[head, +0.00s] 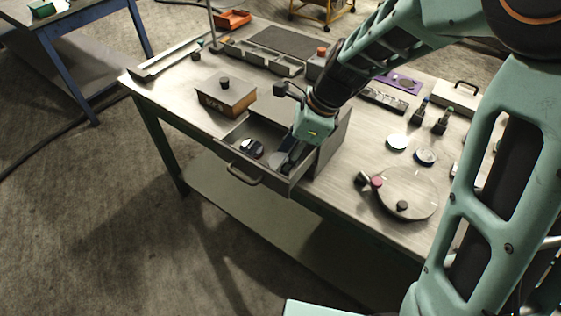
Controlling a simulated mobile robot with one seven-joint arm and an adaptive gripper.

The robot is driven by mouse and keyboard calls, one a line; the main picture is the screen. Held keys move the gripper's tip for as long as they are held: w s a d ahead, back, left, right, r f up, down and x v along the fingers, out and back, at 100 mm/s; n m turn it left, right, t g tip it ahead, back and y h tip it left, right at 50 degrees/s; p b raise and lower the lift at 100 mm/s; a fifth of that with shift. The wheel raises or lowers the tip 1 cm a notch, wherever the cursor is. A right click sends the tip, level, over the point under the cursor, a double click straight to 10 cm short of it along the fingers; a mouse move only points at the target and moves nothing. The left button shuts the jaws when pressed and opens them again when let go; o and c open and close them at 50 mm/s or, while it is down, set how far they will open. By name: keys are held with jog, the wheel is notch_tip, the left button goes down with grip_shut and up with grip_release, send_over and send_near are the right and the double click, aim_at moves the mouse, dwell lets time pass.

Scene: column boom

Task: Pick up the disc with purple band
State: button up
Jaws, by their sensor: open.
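My gripper (287,161) points down into the open drawer (243,177) of a grey cabinet on the workbench. Its dark fingers are small and partly hidden by the drawer's side, and they are open. A pale grey disc (276,159) lies in the drawer right beside the fingers; whether they touch it I cannot tell. A dark and white round item (251,149) lies to its left in the drawer. On the bench to the right lie a pale disc (397,141) and a white disc with a dark blue rim (426,156). No purple band can be made out clearly on any disc.
A wooden box (225,97) with a black knob stands left of the drawer. A round board (408,193) with knobs lies at the right. The drawer's handle (243,176) juts over the bench's front edge. A purple plate (402,82) and upright dark tools stand farther back.

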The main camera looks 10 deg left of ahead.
jog(key=shift+c, duration=0.4)
jog(key=c, duration=1)
jog(key=shift+c, duration=0.3)
jog(key=shift+w+r, duration=0.1)
jog(key=shift+r, duration=0.15)
